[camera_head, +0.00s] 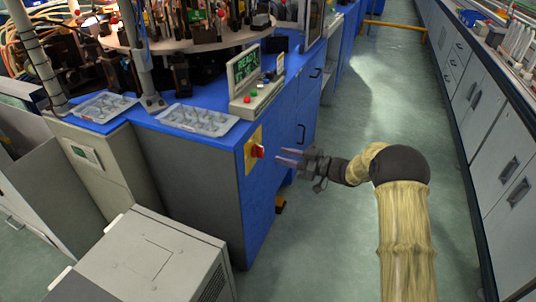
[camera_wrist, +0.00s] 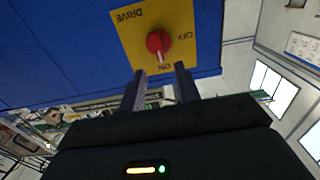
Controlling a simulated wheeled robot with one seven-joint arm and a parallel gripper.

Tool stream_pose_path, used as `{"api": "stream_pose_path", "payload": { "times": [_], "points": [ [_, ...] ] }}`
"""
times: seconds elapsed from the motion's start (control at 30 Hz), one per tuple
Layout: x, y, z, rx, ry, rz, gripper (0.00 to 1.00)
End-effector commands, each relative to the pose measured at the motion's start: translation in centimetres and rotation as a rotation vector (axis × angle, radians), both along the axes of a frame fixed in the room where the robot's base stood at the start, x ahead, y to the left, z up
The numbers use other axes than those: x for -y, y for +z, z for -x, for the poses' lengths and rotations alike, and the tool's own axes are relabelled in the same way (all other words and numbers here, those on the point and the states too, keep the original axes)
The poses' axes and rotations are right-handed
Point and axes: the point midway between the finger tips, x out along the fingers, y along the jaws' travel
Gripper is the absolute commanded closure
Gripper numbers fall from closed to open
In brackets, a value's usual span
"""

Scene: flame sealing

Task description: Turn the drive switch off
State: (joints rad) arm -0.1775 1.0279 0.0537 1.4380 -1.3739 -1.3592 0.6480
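The drive switch is a red knob (camera_head: 258,151) on a yellow plate (camera_head: 252,148) on the blue side of the machine cabinet. In the wrist view the red knob (camera_wrist: 158,41) sits on the yellow plate (camera_wrist: 185,20), which reads DRIVE, OFF and ON upside down. The knob's white mark lies toward ON. My gripper (camera_head: 280,157) is just right of the knob in the head view, pointing at it. In the wrist view my gripper (camera_wrist: 160,77) has its two fingers apart with nothing between them. The fingertips appear short of the knob; contact is not visible.
A control box (camera_head: 257,88) with a green READY display and buttons stands on the blue cabinet top above the switch. Clear trays (camera_head: 197,120) lie to its left. A grey box (camera_head: 150,258) stands at lower left. The aisle floor (camera_head: 385,90) is free.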

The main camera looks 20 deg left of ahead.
Motion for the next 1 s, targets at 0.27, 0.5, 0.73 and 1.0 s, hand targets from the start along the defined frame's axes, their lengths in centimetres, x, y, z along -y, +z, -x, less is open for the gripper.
{"api": "stream_pose_path", "payload": {
  "times": [0.27, 0.5, 0.73, 1.0],
  "points": [
    [-4.8, -0.2, -0.3, 0.000, 0.002, -0.001, 0.67],
    [-6.3, 0.0, -0.4, 0.000, 0.001, 0.000, 0.67],
    [-6.3, 0.0, -0.4, -0.001, 0.001, 0.000, 0.69],
    [-6.4, 0.0, -0.4, -0.001, 0.001, 0.000, 1.00]
  ]
}}
